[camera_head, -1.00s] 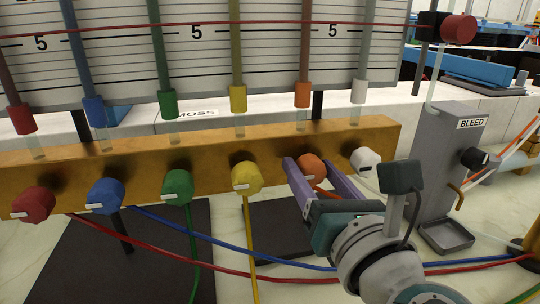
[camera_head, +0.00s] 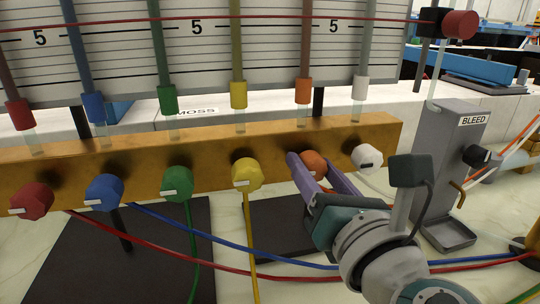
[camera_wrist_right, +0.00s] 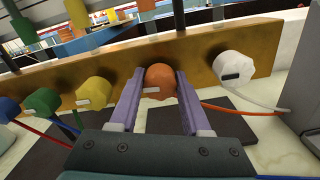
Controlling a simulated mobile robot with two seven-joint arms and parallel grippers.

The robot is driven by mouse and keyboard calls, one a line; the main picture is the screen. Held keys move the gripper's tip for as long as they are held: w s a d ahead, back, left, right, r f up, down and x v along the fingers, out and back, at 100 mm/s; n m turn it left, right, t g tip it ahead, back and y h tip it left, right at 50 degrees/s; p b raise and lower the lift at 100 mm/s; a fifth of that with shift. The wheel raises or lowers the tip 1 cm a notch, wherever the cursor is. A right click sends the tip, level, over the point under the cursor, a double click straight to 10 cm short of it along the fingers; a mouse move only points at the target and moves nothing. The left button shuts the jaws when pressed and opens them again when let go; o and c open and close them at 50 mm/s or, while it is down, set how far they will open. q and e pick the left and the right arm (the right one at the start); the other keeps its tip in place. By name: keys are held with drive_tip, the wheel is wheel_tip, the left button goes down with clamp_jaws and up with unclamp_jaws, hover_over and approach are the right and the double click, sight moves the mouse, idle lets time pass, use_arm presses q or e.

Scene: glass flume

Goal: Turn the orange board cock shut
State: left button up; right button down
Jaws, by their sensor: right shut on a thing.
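The orange board cock (camera_head: 314,163) is a round knob on the front of the brass-coloured board (camera_head: 215,150), between the yellow cock (camera_head: 247,173) and the white cock (camera_head: 367,158). My right gripper (camera_head: 322,172) is shut on the orange cock, with one purple finger on each side. The right wrist view shows the orange cock (camera_wrist_right: 160,80) between the fingers (camera_wrist_right: 157,92), its white mark facing me and lying nearly level. In the head view the gripper hides the cock's lower part and its mark. My left gripper is not in view.
Green (camera_head: 177,184), blue (camera_head: 104,192) and red (camera_head: 32,200) cocks stand further left on the board. Coloured hoses run below. A grey bleed stand (camera_head: 450,165) is close to the right of my arm.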

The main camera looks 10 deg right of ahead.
use_arm(q)
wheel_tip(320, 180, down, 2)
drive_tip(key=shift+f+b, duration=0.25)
drive_tip(key=shift+b, duration=0.9)
use_arm(e)
drive_tip(key=m, duration=0.4)
drive_tip(key=shift+f, duration=0.2)
use_arm(q)
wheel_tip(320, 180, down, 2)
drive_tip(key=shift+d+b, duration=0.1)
drive_tip(key=shift+b, duration=0.85)
use_arm(e)
drive_tip(key=m, duration=0.4)
drive_tip(key=shift+m, duration=0.4)
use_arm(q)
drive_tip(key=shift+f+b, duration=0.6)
use_arm(e)
drive_tip(key=m, duration=0.4)
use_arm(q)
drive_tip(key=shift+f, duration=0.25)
use_arm(e)
drive_tip(key=shift+r+m, duration=0.1)
drive_tip(key=shift+m, duration=1.9)
drive_tip(key=shift+c, duration=1.9)
unclamp_jaws()
